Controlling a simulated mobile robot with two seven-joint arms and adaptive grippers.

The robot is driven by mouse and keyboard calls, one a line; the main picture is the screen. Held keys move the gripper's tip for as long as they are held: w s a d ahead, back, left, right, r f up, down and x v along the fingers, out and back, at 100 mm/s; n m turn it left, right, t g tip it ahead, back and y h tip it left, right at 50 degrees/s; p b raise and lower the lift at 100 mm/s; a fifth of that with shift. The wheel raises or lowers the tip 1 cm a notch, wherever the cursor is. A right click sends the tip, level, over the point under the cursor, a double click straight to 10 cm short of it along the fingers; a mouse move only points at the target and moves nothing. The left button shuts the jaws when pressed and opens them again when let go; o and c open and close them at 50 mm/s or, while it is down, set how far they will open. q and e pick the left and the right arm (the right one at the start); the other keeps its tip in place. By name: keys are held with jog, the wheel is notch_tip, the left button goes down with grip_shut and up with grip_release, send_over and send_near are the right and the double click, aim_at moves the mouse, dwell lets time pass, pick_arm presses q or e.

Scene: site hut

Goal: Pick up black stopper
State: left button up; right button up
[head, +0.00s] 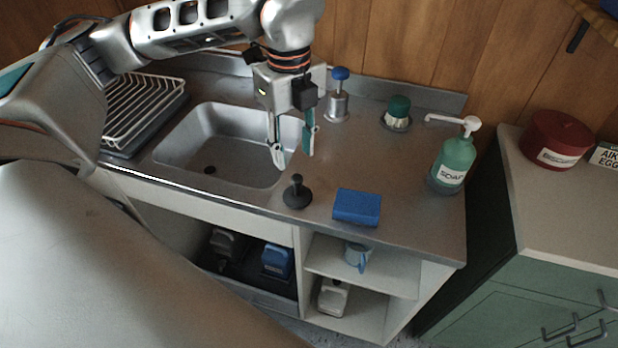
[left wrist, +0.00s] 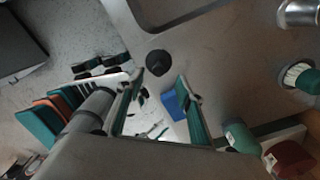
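The black stopper (head: 297,192) stands upright, knob up, on the steel counter just right of the sink's front corner. It also shows in the left wrist view as a dark disc (left wrist: 158,63), ahead of the fingertips and roughly between their lines. My left gripper (head: 292,155) is open and empty, fingers pointing down, above the counter at the sink's right edge, behind and above the stopper. Its two fingers show apart in the left wrist view (left wrist: 160,80). My right gripper is not in view.
A blue sponge (head: 357,207) lies right of the stopper. A soap bottle (head: 455,158), a green-topped brush (head: 397,114) and a blue-knobbed metal piece (head: 338,95) stand farther back. The sink basin (head: 190,150) is left, with a dish rack (head: 140,105) beyond. Bare counter surrounds the stopper.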

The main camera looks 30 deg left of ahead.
aim_at(296, 176)
pick_arm(q)
jog(key=shift+f, duration=0.45)
jog(key=shift+s+d+f, duration=0.1)
jog(key=shift+s+f, duration=0.1)
jog(key=shift+f, duration=0.4)
jog(key=shift+s+f, duration=0.15)
jog(key=shift+f, duration=0.4)
notch_tip(296, 176, down, 4)
jog(key=shift+w+d+r, duration=0.1)
jog(key=shift+d+r, duration=0.05)
jog(key=shift+r, duration=0.1)
jog(key=shift+f, duration=0.45)
grip_shut()
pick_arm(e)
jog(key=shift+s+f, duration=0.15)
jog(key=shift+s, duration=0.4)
